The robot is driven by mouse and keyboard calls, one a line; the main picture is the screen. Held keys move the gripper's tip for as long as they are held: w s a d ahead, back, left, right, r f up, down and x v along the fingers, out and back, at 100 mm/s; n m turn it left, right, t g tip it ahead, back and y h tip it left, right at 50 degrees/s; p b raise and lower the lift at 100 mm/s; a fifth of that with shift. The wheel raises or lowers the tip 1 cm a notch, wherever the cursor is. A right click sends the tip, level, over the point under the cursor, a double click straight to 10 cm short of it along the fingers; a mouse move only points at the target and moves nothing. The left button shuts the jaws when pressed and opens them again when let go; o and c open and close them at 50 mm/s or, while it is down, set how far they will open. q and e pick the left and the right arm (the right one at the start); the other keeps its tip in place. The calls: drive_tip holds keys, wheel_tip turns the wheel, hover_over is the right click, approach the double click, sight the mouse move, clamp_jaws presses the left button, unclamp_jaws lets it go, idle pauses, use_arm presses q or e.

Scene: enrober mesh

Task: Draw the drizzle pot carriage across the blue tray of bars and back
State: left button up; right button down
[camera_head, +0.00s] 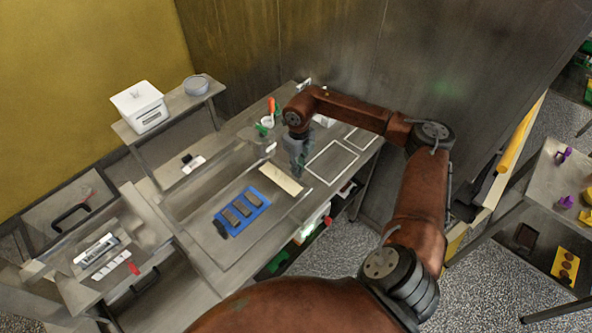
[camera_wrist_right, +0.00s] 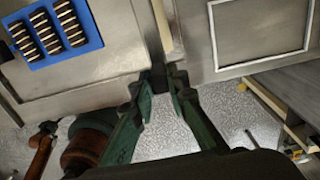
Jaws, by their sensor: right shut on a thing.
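A cream strip (camera_head: 281,179), likely part of the drizzle pot carriage, lies right of the tray. My right gripper (camera_head: 299,166) is at its right side. In the right wrist view the green fingers (camera_wrist_right: 159,80) are shut on a small dark handle by the strip's end. The pot itself is not clearly visible. My left gripper is not in view.
Two pale rectangular frames (camera_head: 331,163) lie right of my right gripper. A white box (camera_head: 140,106) and a round grey tin (camera_head: 197,85) stand on a raised shelf at the left. The steel wall stands close behind my right arm.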

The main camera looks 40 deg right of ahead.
drive_tip(key=c, duration=1.9)
unclamp_jaws()
drive_tip(key=shift+w+d, duration=0.1)
drive_tip(key=shift+d, duration=0.25)
drive_tip(key=shift+a, duration=0.1)
drive_tip(key=shift+r, duration=0.15)
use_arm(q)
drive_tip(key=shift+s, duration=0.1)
use_arm(e)
wheel_tip(320, 180, up, 12)
drive_tip(key=shift+f, duration=0.1)
